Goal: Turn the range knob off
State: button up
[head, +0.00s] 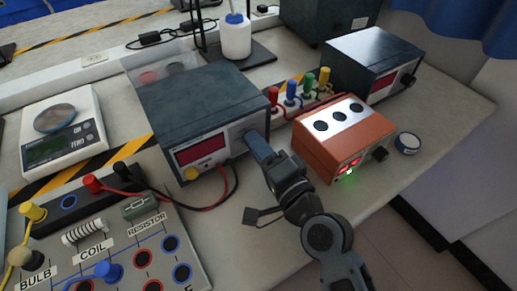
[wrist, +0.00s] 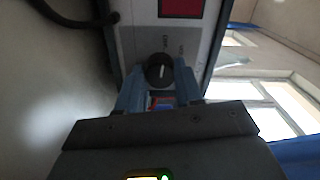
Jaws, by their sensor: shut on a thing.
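A round black knob (wrist: 158,68) with a pale pointer line sits on the light front panel of the dark grey power supply, seen in the wrist view. My gripper (wrist: 160,76) is shut on this knob, with one blue-grey finger on each side of it. In the head view my gripper (head: 256,146) is at the right end of the front of the power supply (head: 200,95), and the knob is hidden behind it. The small print around the knob is too blurred to read surely.
The supply's front also has a red display (head: 201,150), a yellow knob (head: 192,174) and red and black leads. An orange box (head: 343,140) stands close to the right of my arm. A circuit board (head: 110,235) lies at front left.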

jog(key=shift+f, duration=0.1)
dwell(0.3)
jog(key=o, duration=1)
jog(key=shift+o, duration=0.2)
jog(key=shift+b+v, duration=0.9)
jog(key=shift+v, duration=3)
